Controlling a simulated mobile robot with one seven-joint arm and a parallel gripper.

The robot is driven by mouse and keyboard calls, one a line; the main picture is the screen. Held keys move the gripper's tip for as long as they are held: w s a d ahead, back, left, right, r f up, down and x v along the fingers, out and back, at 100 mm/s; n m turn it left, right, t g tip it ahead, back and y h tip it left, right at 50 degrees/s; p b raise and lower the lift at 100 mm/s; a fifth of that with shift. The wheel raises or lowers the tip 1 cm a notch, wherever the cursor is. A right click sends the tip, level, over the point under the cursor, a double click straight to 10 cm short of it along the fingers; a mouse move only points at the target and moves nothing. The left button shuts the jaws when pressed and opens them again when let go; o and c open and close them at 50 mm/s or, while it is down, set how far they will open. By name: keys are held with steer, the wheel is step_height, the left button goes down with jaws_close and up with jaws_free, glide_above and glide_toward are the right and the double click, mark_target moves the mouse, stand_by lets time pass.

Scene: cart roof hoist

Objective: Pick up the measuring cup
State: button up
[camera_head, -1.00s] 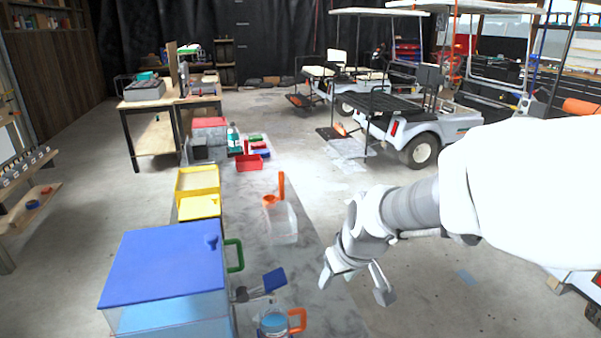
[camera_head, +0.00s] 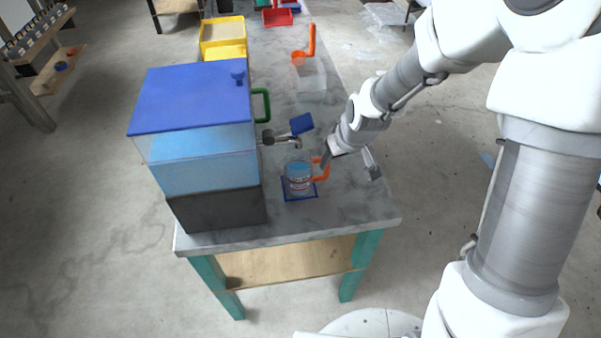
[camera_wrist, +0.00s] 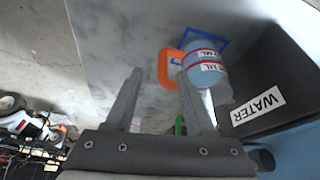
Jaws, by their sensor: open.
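The measuring cup (camera_head: 297,178) is clear with blue contents and an orange handle on its right. It stands upright on a blue-outlined square on the bench, in front of the water tank's tap. In the wrist view the cup (camera_wrist: 207,70) shows red bands and its orange handle (camera_wrist: 166,68). My gripper (camera_head: 349,162) is open and empty, just right of the handle. In the wrist view the gripper (camera_wrist: 160,74) points at the handle, which shows between and beyond the fingertips. I cannot tell whether a finger touches it.
The water tank (camera_head: 215,205), with a blue lid (camera_head: 192,97), stands left of the cup. Its tap with a blue lever (camera_head: 301,124) is close behind the cup. A clear container with an orange scoop (camera_head: 309,75) and yellow bins (camera_head: 222,35) stand farther back. The bench front right is clear.

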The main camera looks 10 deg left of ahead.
mark_target(329, 168)
steer(key=shift+b+x, duration=0.5)
steer(key=shift+x, duration=2.5)
steer(key=shift+a, duration=0.2)
steer(key=shift+s, duration=0.1)
jaws_close()
